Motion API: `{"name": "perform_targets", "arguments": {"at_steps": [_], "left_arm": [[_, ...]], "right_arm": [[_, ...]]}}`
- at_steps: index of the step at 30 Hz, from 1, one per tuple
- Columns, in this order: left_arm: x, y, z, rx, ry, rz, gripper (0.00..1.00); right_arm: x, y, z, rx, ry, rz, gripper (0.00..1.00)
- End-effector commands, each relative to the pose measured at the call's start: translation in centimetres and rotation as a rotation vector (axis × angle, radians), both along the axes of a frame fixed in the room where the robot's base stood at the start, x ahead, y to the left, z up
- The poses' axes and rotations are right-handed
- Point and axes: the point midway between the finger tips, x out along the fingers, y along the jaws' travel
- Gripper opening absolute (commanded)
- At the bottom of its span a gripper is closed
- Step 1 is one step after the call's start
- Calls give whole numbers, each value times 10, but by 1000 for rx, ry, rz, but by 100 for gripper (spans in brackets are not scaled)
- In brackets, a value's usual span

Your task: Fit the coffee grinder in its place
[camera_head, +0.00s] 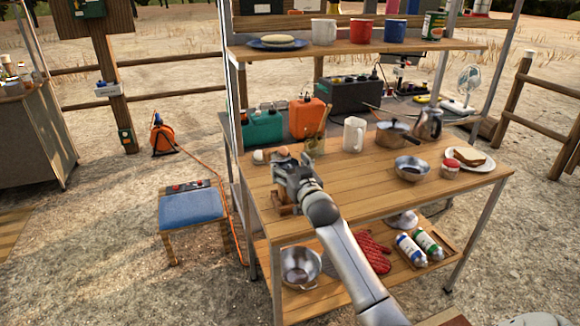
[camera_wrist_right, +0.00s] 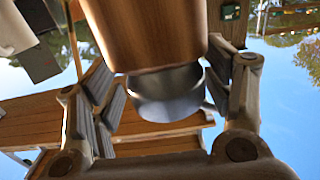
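My right gripper (camera_head: 292,178) is over the left end of the wooden worktop (camera_head: 400,207). In the right wrist view, its two fingers close on either side of the coffee grinder (camera_wrist_right: 150,35), a brown wooden body with a dark metal cylinder at one end. The fingertips meet the wooden body's sides; part of each tip is hidden by it. In the head view the gripper covers most of the grinder, and only some brown wood shows at its lower left. I cannot make out the grinder's place. My left gripper is not in view.
Behind the gripper stand a white jug (camera_head: 354,135), a pot (camera_head: 392,134) and a kettle (camera_head: 430,124). A metal bowl (camera_head: 411,169), a jar (camera_head: 450,169) and a plate (camera_head: 484,161) with bread are to the right. The shelf (camera_head: 350,47) overhangs the back. The worktop's front middle is clear.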

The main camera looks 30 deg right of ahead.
Motion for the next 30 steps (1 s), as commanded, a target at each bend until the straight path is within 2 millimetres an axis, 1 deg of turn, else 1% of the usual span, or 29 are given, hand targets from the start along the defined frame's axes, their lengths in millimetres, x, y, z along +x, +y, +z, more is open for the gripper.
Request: {"name": "perform_targets", "arguments": {"at_steps": [6, 9, 14, 17, 24, 30], "left_arm": [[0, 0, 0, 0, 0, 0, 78], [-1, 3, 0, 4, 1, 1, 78], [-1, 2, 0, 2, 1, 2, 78], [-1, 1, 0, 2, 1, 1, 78], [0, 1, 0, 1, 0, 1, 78], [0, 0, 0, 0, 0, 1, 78]], "right_arm": [[0, 0, 1, 1, -2, 1, 76], [-1, 1, -2, 2, 3, 0, 76], [-11, 3, -2, 1, 3, 1, 76], [-24, 6, -2, 1, 3, 1, 76], [-66, 16, -2, 1, 2, 1, 76], [-97, 23, -1, 1, 1, 0, 76]]}}
